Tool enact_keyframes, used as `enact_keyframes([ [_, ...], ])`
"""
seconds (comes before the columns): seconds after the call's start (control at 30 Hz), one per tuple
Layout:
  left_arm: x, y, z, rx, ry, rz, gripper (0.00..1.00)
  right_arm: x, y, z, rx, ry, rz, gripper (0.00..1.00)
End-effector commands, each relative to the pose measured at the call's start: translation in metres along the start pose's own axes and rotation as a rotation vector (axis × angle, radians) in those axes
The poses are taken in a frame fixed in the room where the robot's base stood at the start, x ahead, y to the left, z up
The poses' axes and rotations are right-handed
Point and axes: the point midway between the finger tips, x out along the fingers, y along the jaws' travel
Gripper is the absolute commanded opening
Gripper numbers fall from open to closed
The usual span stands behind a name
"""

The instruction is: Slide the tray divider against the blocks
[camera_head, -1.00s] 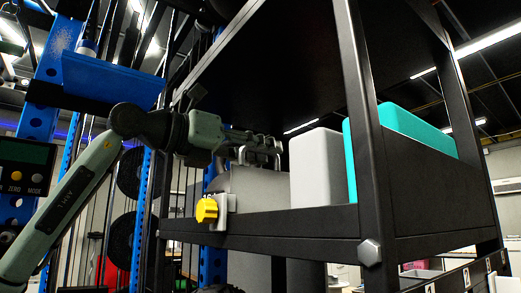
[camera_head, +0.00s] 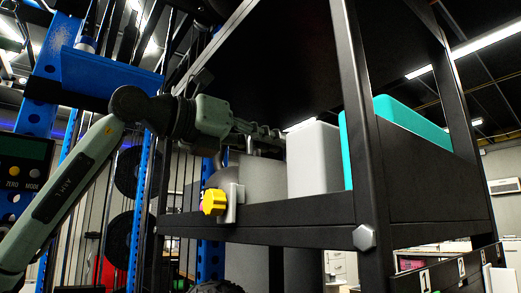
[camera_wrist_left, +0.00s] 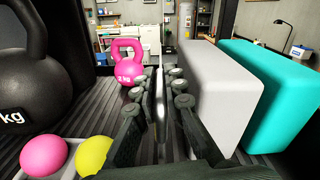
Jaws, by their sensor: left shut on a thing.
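The tray divider is a grey upright plate (camera_head: 262,180) in the head view. In the left wrist view it is a thin, edge-on plate (camera_wrist_left: 160,95) between my fingers. My left gripper (camera_head: 264,142) is shut on its upper part; the fingers also show in the wrist view (camera_wrist_left: 160,110). The blocks, one pale grey (camera_head: 314,160) and one teal (camera_head: 412,122), stand side by side to the right of the divider. In the wrist view the pale grey block (camera_wrist_left: 213,92) is close to my right-hand finger. Whether the divider touches it I cannot tell. My right gripper is not in view.
The black shelf has a front rail (camera_head: 290,213) and a thick upright (camera_head: 362,120). Left of the divider are a black kettlebell (camera_wrist_left: 30,75), a pink kettlebell (camera_wrist_left: 128,68) and pink and yellow balls (camera_wrist_left: 44,155).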

Motion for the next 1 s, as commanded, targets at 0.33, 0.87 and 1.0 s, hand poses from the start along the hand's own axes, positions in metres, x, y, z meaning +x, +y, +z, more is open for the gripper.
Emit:
enact_keyframes([
  [0.33, -0.001, 0.001, 0.002, -0.002, -0.003, 0.006, 0.18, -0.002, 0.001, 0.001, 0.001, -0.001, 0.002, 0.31],
  [0.87, -0.011, 0.000, 0.001, 0.000, -0.004, 0.004, 0.31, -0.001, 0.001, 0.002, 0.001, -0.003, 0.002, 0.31],
  [1.0, -0.036, 0.001, 0.002, 0.001, -0.004, 0.007, 0.31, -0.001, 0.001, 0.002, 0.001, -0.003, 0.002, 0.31],
])
